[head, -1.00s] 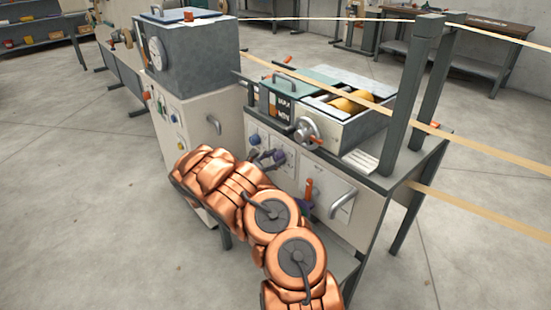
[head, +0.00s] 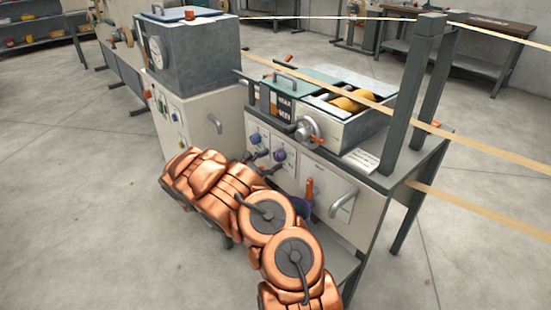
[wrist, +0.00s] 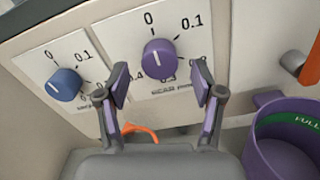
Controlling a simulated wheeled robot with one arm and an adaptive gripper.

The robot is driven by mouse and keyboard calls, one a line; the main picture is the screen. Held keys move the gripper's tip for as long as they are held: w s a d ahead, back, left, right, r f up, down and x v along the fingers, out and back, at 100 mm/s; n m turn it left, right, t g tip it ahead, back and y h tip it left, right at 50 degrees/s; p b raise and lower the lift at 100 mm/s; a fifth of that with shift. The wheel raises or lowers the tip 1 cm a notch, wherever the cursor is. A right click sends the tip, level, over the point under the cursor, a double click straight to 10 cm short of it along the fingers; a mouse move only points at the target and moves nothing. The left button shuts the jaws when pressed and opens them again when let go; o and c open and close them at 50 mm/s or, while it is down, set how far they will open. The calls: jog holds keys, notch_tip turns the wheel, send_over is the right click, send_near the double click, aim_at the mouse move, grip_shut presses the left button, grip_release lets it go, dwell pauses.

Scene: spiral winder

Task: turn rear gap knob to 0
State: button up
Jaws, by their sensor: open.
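The rear gap knob is a purple knob (wrist: 160,58) on a white dial plate in the wrist view. The word REAR is partly readable under it, with 0 above and 0.1 at the upper right. A white line on its face runs roughly up and down; I cannot tell which end is the pointer. In the head view the knob (head: 280,155) sits on the cream front panel. My gripper (wrist: 160,84) is open and empty, its purple-padded fingers apart on either side below the knob, not closed on it. The gripper also shows in the head view (head: 260,162).
A blue knob (wrist: 63,84) with its own dial is left of the purple one. A purple cup marked FULL (wrist: 285,140) stands at the lower right. An orange lever (head: 309,189) and a grey handle (head: 343,204) are on the panel to the right.

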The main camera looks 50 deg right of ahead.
jog(key=w+a, duration=0.1)
jog(key=a, duration=0.8)
dwell(0.3)
jog(key=s+a+r+m+g+y, duration=0.25)
jog(key=s+r+m, duration=0.3)
jog(key=s, duration=0.35)
jog(key=s+a+r+m+g+y, duration=0.2)
jog(key=s+r+m+g+y, duration=0.15)
jog(key=s+r, duration=0.4)
jog(key=s+a+f+m+t+y, duration=0.15)
jog(key=s+a+y, duration=0.35)
jog(key=a, duration=0.5)
jog(key=s+a+m+t+y, duration=0.2)
jog(key=s+a+y, duration=0.1)
jog(key=s+a, duration=0.5)
jog(key=s+a+f+m+t+y, duration=0.15)
jog(key=s+a+y, duration=0.35)
jog(key=a, duration=0.6)
notch_tip(320, 180, up, 24)
jog(key=s+t+h+p, duration=0.1)
jog(key=s+p, duration=0.1)
jog(key=p, duration=2)
